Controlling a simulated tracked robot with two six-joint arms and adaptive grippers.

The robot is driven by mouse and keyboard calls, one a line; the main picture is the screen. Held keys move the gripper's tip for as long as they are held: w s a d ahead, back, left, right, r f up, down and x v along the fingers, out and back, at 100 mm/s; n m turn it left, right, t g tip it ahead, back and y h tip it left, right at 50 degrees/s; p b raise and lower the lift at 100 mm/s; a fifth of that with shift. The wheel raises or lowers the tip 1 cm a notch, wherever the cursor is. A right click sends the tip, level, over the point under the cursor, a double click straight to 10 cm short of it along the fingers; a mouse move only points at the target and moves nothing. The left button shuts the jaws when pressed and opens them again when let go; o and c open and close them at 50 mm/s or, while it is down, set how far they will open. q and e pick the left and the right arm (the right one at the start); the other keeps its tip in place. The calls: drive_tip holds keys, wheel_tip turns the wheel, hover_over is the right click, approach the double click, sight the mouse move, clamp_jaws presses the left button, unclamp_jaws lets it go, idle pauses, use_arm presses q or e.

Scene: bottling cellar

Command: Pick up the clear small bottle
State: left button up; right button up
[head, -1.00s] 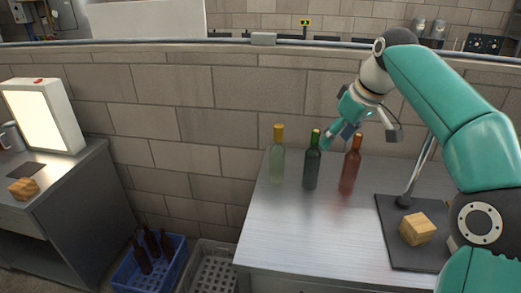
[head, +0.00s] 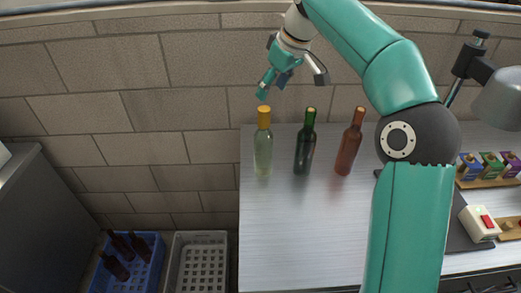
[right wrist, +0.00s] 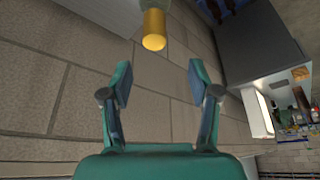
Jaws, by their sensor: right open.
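The clear small bottle (head: 263,152) with a yellow cap stands upright on the metal table (head: 290,235), leftmost of three bottles. My right gripper (head: 266,88) is just above and behind its cap in the head view. In the right wrist view the open fingers (right wrist: 161,82) have nothing between them. The yellow cap (right wrist: 153,30) shows beyond the fingertips, near the top edge, apart from them. Most of the bottle is cut off there. My left gripper is not in view.
A dark green bottle (head: 304,152) and a brown bottle (head: 348,150) stand close by on the right. A brick wall (head: 130,75) rises behind the table. A blue crate (head: 148,278) with dark bottles and a grey crate (head: 203,262) are at left. The table front is clear.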

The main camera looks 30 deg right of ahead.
sight(261, 119)
drive_tip(key=x, duration=0.7)
drive_tip(key=shift+d+f+b, duration=0.15)
drive_tip(key=shift+f+b, duration=0.15)
drive_tip(key=shift+f, duration=0.05)
drive_tip(key=shift+d+x, duration=0.1)
drive_tip(key=shift+x, duration=1.35)
drive_tip(key=shift+d+x, duration=0.15)
drive_tip(key=shift+x, duration=1.25)
drive_tip(key=shift+c, duration=0.3)
clamp_jaws()
